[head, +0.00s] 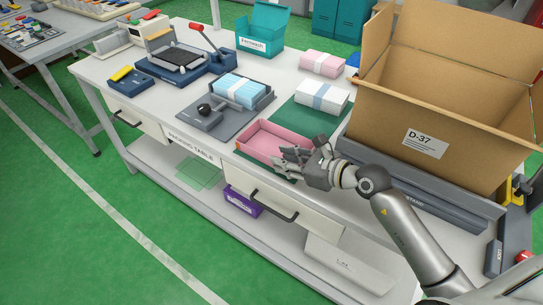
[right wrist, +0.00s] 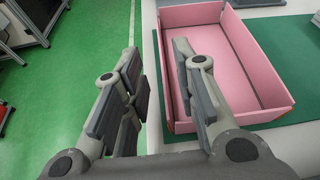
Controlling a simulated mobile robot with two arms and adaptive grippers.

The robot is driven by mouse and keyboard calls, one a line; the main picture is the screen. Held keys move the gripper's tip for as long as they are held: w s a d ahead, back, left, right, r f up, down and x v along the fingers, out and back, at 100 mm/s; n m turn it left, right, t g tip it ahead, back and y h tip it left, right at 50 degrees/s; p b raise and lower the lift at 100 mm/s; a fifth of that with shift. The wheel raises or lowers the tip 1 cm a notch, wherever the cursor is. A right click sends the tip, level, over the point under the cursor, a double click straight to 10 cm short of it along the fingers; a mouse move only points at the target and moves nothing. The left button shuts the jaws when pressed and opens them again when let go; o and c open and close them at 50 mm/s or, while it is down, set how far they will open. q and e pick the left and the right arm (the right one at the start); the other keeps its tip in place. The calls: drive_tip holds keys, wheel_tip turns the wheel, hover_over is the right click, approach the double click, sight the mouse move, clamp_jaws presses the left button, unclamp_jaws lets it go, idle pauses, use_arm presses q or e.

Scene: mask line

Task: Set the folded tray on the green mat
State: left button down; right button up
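The pink folded tray (head: 262,150) is an open, shallow box. It rests on the dark green mat (head: 305,112) near the front edge of the packing table. The tray also shows in the right wrist view (right wrist: 262,118), with the mat (right wrist: 292,45) beside and below it. My right gripper (head: 284,158) is at the tray's front right corner and hides part of it. In the right wrist view its fingers (right wrist: 155,95) are spread apart with nothing between them. One finger overlaps the tray's side in the picture; contact cannot be told. My left gripper is not in view.
A large cardboard box (head: 465,105) stands at the right. Banded white masks (head: 322,96) and pink masks (head: 322,64) lie behind the tray. A grey fixture (head: 215,118) with blue masks stands left of it. Drawer handles (head: 272,206) stick out below the table edge.

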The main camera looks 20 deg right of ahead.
drive_tip(key=shift+v, duration=2.6)
